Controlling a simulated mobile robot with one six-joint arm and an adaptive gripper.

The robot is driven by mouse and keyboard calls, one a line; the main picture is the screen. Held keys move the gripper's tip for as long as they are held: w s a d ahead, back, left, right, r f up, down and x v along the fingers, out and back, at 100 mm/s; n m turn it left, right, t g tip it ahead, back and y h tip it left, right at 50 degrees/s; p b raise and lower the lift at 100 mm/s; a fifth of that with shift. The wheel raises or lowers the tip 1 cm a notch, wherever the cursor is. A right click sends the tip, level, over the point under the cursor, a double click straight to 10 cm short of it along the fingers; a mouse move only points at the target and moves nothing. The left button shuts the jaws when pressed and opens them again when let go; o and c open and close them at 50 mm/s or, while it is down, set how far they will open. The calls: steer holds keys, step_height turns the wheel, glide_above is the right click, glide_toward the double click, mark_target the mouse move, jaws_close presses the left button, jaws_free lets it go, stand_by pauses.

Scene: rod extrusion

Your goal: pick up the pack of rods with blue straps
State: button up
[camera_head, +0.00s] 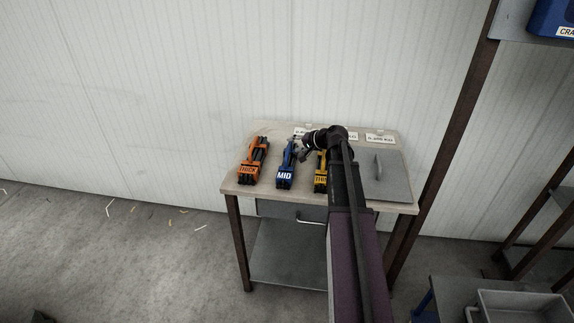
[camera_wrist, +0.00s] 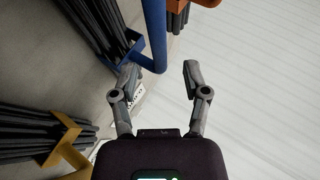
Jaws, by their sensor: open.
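The pack of rods with blue straps (camera_head: 285,176) lies on the small table between the orange and yellow packs, with a label reading MID on its front. In the wrist view, its blue handle bar (camera_wrist: 155,28) comes down from the top edge, with dark rods to its left. My gripper (camera_head: 302,151) is open just beside and above the pack's upper part. In the wrist view, the open fingers (camera_wrist: 161,70) stand either side of the lower end of the blue bar. I cannot tell whether a finger touches it.
An orange-strapped pack (camera_head: 249,172) is at left on the table (camera_head: 236,188). A yellow-strapped pack (camera_head: 320,180) is close at right, partly hidden by my arm. A grey panel with a handle (camera_head: 394,178) covers the table's right side. A pale wall rises behind.

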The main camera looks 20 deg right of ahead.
mark_target(291, 145)
steer(key=shift+b+x, duration=0.65)
steer(key=shift+x, duration=1.1)
jaws_close()
